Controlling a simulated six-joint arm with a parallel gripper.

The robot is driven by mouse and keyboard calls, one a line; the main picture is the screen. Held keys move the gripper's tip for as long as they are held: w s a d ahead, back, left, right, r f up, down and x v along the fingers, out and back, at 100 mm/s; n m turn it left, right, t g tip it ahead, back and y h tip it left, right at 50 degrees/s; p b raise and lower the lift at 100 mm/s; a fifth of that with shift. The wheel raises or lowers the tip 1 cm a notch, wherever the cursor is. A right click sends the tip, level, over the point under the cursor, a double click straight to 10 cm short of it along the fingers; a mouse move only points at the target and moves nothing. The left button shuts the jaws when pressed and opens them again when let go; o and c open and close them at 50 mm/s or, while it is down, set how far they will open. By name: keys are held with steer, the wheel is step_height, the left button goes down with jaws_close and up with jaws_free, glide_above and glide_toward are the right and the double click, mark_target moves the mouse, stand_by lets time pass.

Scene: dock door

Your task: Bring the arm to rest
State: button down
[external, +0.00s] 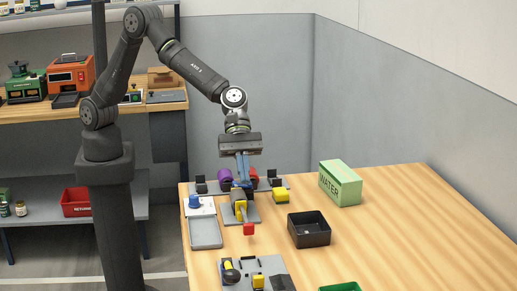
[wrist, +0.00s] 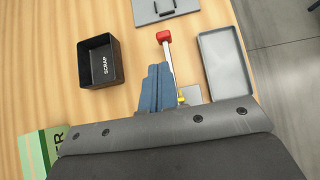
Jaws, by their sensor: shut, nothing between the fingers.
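My gripper (external: 242,183) hangs from the arm over the table (external: 385,215), blue fingers pointing down and pressed together with nothing between them. In the wrist view the shut fingers (wrist: 154,88) are beside the metal rod with the red end (wrist: 163,36), and hide part of the fixture.
A black bin (external: 309,230), marked SCRAP in the wrist view, and a green WATER box (external: 340,184) stand to the right. A grey tray (external: 206,233) lies left. The right side of the table is clear.

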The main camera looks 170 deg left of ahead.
steer(key=x, duration=0.9)
steer(key=shift+w+f, duration=0.3)
steer(key=shift+s, duration=1.55)
